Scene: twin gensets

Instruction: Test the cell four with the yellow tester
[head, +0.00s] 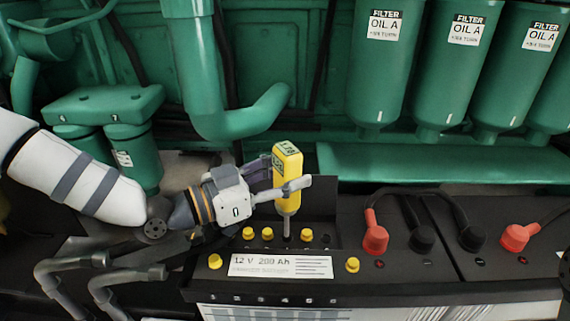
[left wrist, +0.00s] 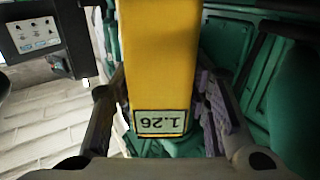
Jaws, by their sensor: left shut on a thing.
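The yellow tester (head: 287,165) stands upright over the battery (head: 345,290), its thin grey probe pointing down at the fourth place in the cell row. The probe's tip meets the battery top there; how deep it sits is hidden. My left gripper (head: 283,188) is shut on the tester's body. In the left wrist view the tester (left wrist: 158,60) fills the middle between the fingers, and its display appears to read 1.26, upside down. Yellow caps (head: 267,234) sit on both sides of the probe. A dark opening (head: 325,238) shows at the right end of the row. My right gripper is out of view.
One yellow cap (head: 215,261) lies left of the white battery label (head: 281,266), another (head: 352,265) right of it. Red terminal covers (head: 375,238) and black cables stand to the right. Green filters (head: 380,60) and a thick green pipe (head: 205,70) stand behind.

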